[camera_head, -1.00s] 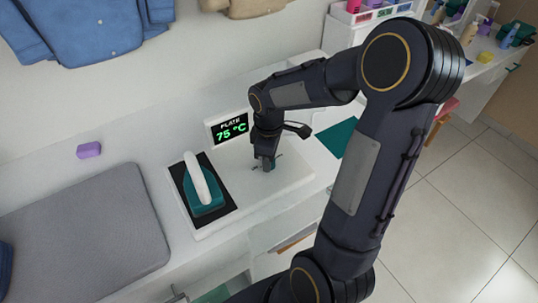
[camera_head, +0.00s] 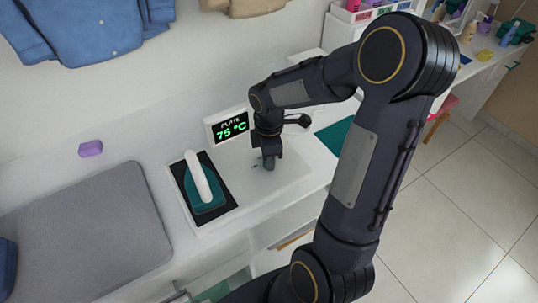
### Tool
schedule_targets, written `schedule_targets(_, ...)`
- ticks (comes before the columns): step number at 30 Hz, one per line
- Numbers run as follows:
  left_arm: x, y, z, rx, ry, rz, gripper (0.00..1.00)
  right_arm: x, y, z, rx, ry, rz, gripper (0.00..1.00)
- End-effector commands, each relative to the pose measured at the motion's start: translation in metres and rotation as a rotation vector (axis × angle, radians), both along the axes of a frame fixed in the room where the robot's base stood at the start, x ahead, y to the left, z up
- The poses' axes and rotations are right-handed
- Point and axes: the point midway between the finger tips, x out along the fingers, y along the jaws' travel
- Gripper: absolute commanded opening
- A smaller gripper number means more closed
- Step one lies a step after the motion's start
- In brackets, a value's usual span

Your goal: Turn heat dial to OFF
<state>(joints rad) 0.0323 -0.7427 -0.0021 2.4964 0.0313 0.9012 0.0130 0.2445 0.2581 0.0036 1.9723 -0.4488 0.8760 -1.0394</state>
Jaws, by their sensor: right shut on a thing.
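My right gripper (camera_head: 268,162) points down over the white base at the right of the iron and is shut on the heat dial, which is mostly hidden by the fingers. Small dark marks show on the base beside the fingertips. A display (camera_head: 231,126) behind reads "PLATE 75 °C" in white and green. A teal iron with a white handle (camera_head: 204,190) stands on a black pad on the same white base (camera_head: 213,226). My left gripper is not in view.
A grey ironing pad (camera_head: 95,226) and a purple block (camera_head: 90,149) lie to the left. Blue clothing (camera_head: 82,27) hangs above. A teal sheet (camera_head: 336,134) lies right of the base, partly behind my right arm. Tiled floor is open at right.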

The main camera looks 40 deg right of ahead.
Motion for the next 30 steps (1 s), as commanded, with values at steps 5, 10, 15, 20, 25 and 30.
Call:
schedule_targets(5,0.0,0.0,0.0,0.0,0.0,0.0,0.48,0.001,0.0,0.001,-0.002,-0.004,0.002,0.09)
schedule_targets(10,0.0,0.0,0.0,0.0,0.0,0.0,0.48,0.001,0.0,0.001,-0.001,-0.003,0.002,0.48)
schedule_targets(15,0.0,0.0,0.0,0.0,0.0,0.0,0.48,0.0,0.0,0.0,-0.001,-0.002,0.001,0.54)
schedule_targets(20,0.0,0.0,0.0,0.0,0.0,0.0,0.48,0.0,0.0,0.001,0.0,-0.001,0.0,0.54)
schedule_targets(25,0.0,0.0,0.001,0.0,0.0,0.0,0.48,0.001,-0.001,0.019,-0.003,-0.005,0.0,0.54)
schedule_targets(30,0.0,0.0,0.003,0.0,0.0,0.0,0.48,0.002,0.0,0.05,-0.002,-0.007,0.0,0.54)
